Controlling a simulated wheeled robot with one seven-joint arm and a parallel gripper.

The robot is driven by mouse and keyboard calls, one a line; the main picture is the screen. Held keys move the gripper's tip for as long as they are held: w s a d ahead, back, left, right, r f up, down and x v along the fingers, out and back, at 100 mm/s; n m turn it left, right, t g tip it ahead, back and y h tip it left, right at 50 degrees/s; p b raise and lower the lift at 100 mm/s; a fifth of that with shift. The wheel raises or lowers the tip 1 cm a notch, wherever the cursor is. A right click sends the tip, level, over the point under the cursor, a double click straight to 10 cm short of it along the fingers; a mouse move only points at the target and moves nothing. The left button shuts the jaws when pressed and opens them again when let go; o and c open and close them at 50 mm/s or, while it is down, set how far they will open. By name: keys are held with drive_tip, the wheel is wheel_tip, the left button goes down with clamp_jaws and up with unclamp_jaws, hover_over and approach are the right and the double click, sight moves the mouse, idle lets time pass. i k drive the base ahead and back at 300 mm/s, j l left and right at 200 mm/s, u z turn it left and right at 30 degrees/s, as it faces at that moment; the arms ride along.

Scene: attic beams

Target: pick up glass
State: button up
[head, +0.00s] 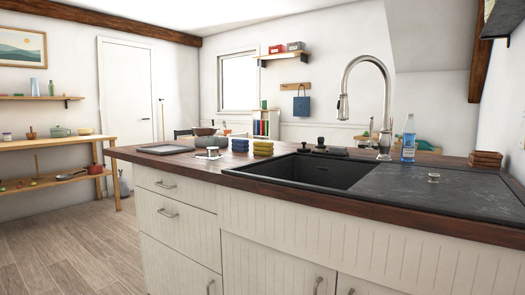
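I cannot make out a drinking glass for certain. A small, clear or grey cup-like piece (434,177) stands on the drainboard of the dark sink unit (450,195); it is too small to tell whether it is a glass. My gripper does not show in this view.
The counter has a dark wooden top (190,163) over white drawers (176,215). A grey tray (165,149), bowls (205,136), folded yellow and blue cloths (263,148), a tall faucet (384,115) and brown stacked blocks (486,159) stand on it. Floor at left (75,245) is clear.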

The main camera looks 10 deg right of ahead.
sight(212, 143)
drive_tip(key=i+z, duration=0.25)
drive_tip(key=i, duration=0.3)
drive_tip(key=i+z, duration=0.25)
drive_tip(key=i, duration=0.3)
